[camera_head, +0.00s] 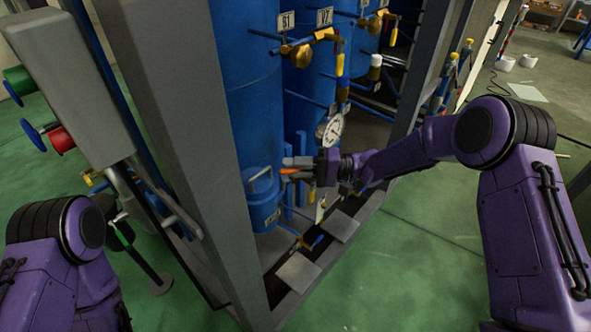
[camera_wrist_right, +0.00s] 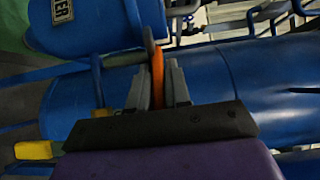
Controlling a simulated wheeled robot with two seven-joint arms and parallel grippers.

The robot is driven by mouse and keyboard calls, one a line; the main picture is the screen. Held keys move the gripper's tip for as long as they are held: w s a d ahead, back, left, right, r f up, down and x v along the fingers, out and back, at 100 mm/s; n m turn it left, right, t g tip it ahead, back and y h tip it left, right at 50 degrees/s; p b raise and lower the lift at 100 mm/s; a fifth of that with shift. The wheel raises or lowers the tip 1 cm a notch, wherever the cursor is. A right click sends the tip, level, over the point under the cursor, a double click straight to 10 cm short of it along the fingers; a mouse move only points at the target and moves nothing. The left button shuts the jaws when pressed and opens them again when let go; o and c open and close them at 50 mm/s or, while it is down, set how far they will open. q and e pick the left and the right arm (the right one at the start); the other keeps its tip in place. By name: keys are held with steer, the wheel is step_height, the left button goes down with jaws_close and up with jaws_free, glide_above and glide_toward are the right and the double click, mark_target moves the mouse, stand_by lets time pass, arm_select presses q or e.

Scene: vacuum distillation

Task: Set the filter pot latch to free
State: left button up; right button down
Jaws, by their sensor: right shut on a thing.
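The filter pot (camera_head: 264,205) is a small blue cylinder with a handle on its lid, low in the frame beside a tall blue column. In the right wrist view, the pot (camera_wrist_right: 85,28) shows a label ending in "TER" at upper left. The latch is an orange lever (camera_wrist_right: 157,82) that stands between the fingers of my right gripper (camera_wrist_right: 158,92). My right gripper (camera_head: 297,168) is shut on this lever beside the pot; only a little orange shows in the head view. My left arm enters at lower left, but its gripper is out of view.
A grey frame post (camera_head: 185,130) stands left of the pot. A pressure gauge (camera_head: 330,129) and valves with yellow handles are above my right gripper. Grey plates (camera_head: 298,273) lie on the frame base. Green floor is open at lower right.

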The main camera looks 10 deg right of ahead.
steer(key=shift+w+n+g, duration=0.15)
steer(key=shift+n+g, duration=0.35)
steer(key=shift+g, duration=0.2)
steer(key=c, duration=1.2)
jaws_free()
steer(key=shift+o, duration=0.2)
steer(key=s+d+b, duration=0.1)
steer(key=d, duration=0.9)
steer(key=shift+s+d, duration=0.15)
steer(key=shift+s, duration=0.1)
